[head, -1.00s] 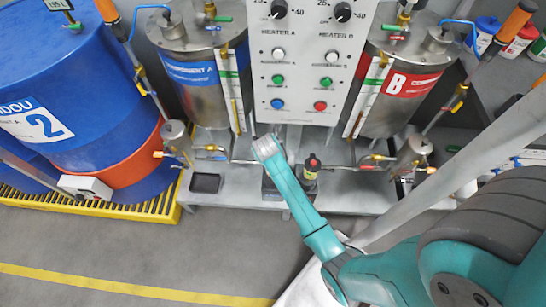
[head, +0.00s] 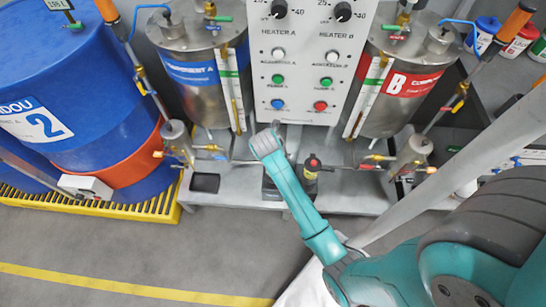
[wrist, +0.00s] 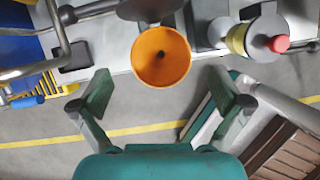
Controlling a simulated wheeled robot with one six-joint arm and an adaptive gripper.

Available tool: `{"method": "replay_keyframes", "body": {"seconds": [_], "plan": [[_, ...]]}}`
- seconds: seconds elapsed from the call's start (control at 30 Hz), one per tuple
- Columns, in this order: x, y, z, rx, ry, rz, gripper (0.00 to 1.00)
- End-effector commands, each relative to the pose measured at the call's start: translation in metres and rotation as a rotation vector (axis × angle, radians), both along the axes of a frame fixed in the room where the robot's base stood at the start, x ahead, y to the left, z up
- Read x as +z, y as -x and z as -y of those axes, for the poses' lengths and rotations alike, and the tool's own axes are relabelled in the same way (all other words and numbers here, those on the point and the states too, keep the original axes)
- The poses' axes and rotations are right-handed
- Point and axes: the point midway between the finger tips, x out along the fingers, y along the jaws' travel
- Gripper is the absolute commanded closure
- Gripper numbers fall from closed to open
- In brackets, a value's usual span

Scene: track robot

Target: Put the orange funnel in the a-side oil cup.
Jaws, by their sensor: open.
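The orange funnel (wrist: 160,57) shows in the wrist view, seen into its wide mouth with a dark hole at the centre. It is beyond my gripper (wrist: 162,91), roughly centred between the fingers. My gripper is open and empty, its two green fingers spread wide and apart from the funnel. What the funnel rests on is hidden. In the head view my teal wrist hides the funnel, and the fingers do not show. A small steel cup (head: 177,137), apparently the a-side oil cup, stands left below the tank marked A.
A dark tray (head: 205,183) lies on the grey bench (head: 235,190) at left. Tanks, pipes and the heater panel (head: 303,60) stand behind. Floor in front is clear.

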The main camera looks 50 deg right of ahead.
Motion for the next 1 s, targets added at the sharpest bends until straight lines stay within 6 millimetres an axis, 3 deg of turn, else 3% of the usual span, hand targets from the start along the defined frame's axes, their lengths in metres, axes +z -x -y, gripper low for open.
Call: {"method": "replay_keyframes", "body": {"seconds": [0.2, 0.5, 0.77, 1.0], "plan": [[0.042, 0.008, -0.016, 0.002, 0.001, 0.002, 0.00], [0.073, 0.015, -0.027, 0.001, 0.001, 0.001, 0.00], [0.075, 0.017, -0.029, -0.002, -0.001, 0.002, 0.00], [0.050, 0.042, -0.052, -0.121, -0.042, 0.151, 0.00]]}}
